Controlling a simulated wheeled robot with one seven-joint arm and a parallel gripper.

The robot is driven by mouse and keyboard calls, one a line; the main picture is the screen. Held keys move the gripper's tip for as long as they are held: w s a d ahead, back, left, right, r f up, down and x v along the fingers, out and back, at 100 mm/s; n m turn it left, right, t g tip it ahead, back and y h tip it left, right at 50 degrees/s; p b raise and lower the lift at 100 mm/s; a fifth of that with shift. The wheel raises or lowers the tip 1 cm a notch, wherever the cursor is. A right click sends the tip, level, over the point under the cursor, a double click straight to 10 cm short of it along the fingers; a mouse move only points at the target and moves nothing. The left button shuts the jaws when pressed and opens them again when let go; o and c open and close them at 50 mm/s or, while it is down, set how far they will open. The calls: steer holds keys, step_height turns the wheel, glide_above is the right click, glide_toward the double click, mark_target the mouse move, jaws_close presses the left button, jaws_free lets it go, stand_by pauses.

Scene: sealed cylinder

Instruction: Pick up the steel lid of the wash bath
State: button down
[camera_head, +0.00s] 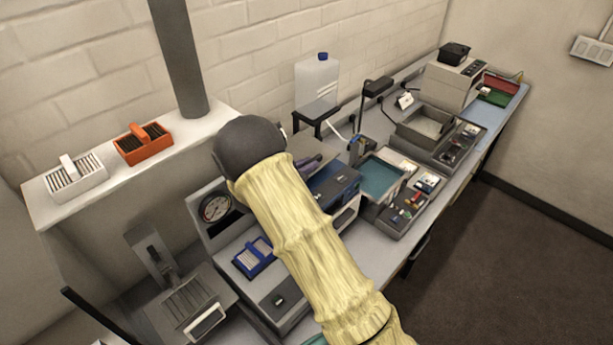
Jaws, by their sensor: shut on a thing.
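My yellow-sleeved arm reaches over the bench, and its dark rounded wrist hides much of what lies behind it. My gripper (309,162) shows only in part, as dark purplish fingers just right of the wrist. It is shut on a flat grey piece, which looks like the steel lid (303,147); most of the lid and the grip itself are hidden. A bath of teal liquid (378,179) stands open to the right of the gripper. A second open bath (426,124) with a grey rim stands farther back. I cannot tell which is the wash bath.
A blue-topped unit (335,184) sits close below the gripper. A white jug (317,82) stands on a dark stand behind. A thin lamp post (364,108) rises near the baths. White (75,175) and orange (143,144) racks sit on the left ledge. The floor at right is clear.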

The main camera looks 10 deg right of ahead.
step_height(320, 180, up, 6)
steer(key=shift+f+b, duration=0.1)
steer(key=shift+b, duration=0.75)
